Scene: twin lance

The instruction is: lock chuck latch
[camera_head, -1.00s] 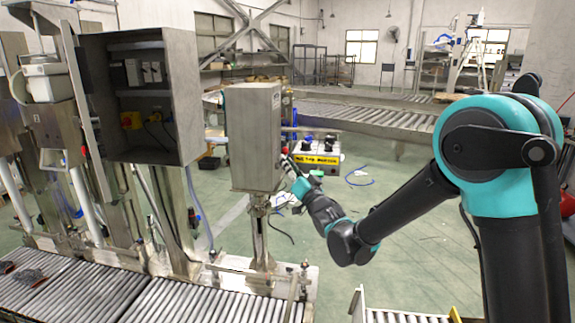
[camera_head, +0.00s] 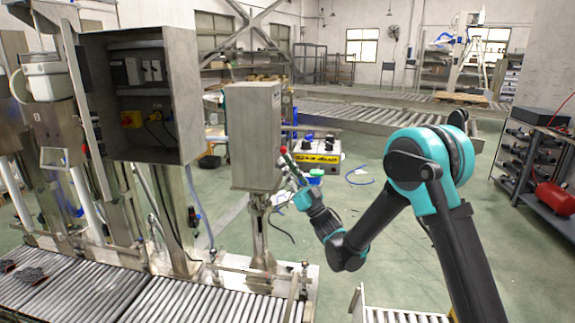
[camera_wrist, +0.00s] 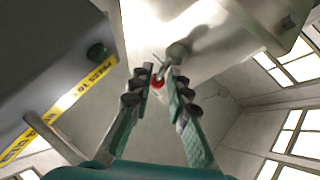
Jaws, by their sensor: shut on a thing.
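A grey metal cabinet (camera_head: 252,135) stands on a post left of centre in the head view. A small red knob (camera_head: 284,150) shows at its right side, and I take it as part of the chuck latch. My gripper (camera_head: 287,158) reaches up to this knob from the lower right. In the wrist view my gripper (camera_wrist: 158,77) has its fingertips close together around the red knob (camera_wrist: 158,85). A round metal fitting (camera_wrist: 178,53) lies just beyond the tips on the pale, brightly lit surface. The fingertips partly cover the knob, so the latch's exact position cannot be told.
A grey box with a green button (camera_wrist: 97,52) and yellow label strip is at the left in the wrist view. An open cabinet (camera_head: 140,100) and roller conveyor (camera_head: 200,300) are at the left. A shelf with a red tank (camera_head: 555,198) stands right.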

